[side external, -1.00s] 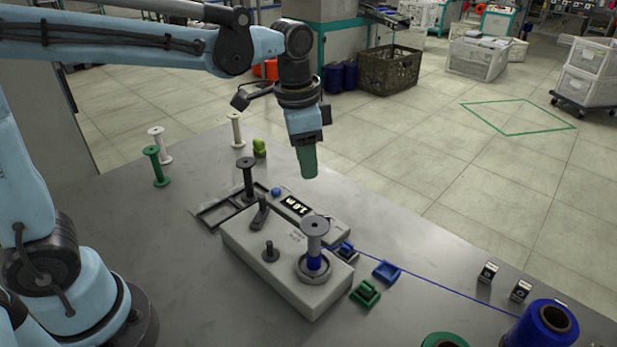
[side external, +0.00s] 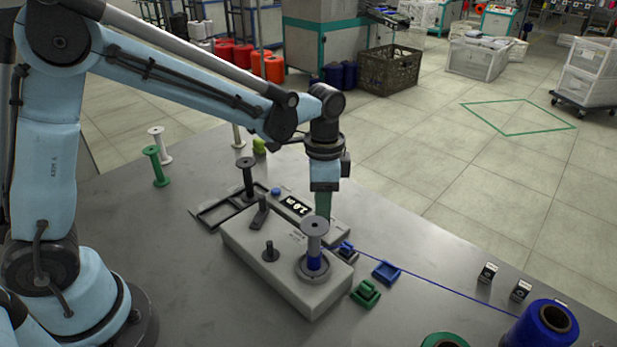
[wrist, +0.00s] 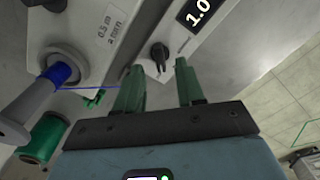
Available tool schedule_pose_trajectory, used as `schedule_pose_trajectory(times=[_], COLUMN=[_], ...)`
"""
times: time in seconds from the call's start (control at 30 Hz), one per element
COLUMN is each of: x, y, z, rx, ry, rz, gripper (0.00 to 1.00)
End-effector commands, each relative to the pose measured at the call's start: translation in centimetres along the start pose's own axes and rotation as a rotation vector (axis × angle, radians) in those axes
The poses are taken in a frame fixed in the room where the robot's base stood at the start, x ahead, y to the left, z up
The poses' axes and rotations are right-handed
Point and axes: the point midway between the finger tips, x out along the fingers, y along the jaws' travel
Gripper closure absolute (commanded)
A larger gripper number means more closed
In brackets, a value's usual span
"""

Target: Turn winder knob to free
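The winder (side external: 265,262) is a grey box on the table. In the wrist view, its small black knob (wrist: 158,54) stands upright on the panel beside the black display (wrist: 197,12), which reads 1.0. My gripper (wrist: 158,67) is open, its two green fingers apart with the knob between and just beyond their tips in the picture. I see no clear contact. In the side view my gripper (side external: 323,213) points down behind the bobbin (side external: 314,240), and the knob is hidden there. The bobbin carries blue thread and also shows in the wrist view (wrist: 30,105).
A blue thread runs from the winder to a large blue spool (side external: 540,330) at the front right. A blue clip (side external: 386,272) and a green clip (side external: 365,293) lie beside the winder. Several bobbins stand at the back left.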

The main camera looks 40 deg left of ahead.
Motion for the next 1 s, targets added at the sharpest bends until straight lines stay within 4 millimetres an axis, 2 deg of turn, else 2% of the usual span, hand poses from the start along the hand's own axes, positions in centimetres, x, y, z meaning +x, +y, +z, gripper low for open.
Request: schedule_pose_trajectory(times=[0.1,0.23,0.63,0.67,0.9,1.0], x=[1.6,2.8,3.5,3.5,3.5,3.5], y=[0.0,0.0,0.0,0.0,0.0,0.0], z=[0.0,0.0,0.0,0.0,0.0,0.0], rx=[0.000,0.000,0.000,0.000,0.000,0.000], ry=[0.000,0.000,0.000,0.000,0.000,0.000], rz=[0.000,0.000,0.000,0.000,0.000,0.000], gripper=[0.62,0.62,0.62,0.63,1.00,1.00])
